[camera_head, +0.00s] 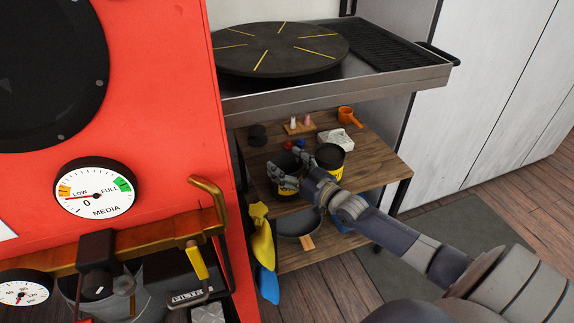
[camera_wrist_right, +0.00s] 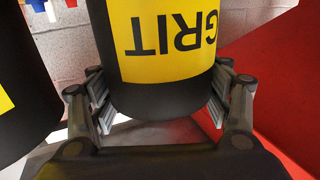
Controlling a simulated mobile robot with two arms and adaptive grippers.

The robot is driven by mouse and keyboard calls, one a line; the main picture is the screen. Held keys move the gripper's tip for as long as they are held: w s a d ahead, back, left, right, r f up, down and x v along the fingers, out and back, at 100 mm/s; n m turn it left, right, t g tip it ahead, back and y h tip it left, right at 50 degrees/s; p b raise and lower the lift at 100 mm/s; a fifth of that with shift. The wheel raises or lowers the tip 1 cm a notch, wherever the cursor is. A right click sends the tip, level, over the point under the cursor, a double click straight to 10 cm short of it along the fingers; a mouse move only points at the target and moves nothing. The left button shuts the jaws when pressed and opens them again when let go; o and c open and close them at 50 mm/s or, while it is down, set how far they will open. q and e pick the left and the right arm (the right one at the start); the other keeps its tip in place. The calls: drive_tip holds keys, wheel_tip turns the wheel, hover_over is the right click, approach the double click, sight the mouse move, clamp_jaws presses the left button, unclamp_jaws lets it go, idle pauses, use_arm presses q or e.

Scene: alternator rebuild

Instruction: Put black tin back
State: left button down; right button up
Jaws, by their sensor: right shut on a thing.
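A black tin with a yellow label reading GRIT, upside down in the right wrist view (camera_wrist_right: 165,45), sits between the fingers of my right gripper (camera_wrist_right: 165,105). In the head view my right gripper (camera_head: 287,172) is over the front left of the wooden shelf (camera_head: 375,160) and hides most of this tin; a bit of its yellow label (camera_head: 287,190) shows. I cannot tell whether its base touches the shelf. A second black tin with a yellow label (camera_head: 330,158) stands just to the right; it also shows at the left of the wrist view (camera_wrist_right: 20,100). My left gripper is out of view.
The shelf also holds a white object (camera_head: 340,140), an orange cup (camera_head: 346,114), small red and blue pieces and a dark spool (camera_head: 257,135). A metal tray top (camera_head: 400,80) with a round plate (camera_head: 282,48) is above. A red cabinet (camera_head: 170,90) borders the left.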

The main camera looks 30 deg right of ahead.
drive_tip(key=shift+f, duration=0.1)
drive_tip(key=o, duration=2.1)
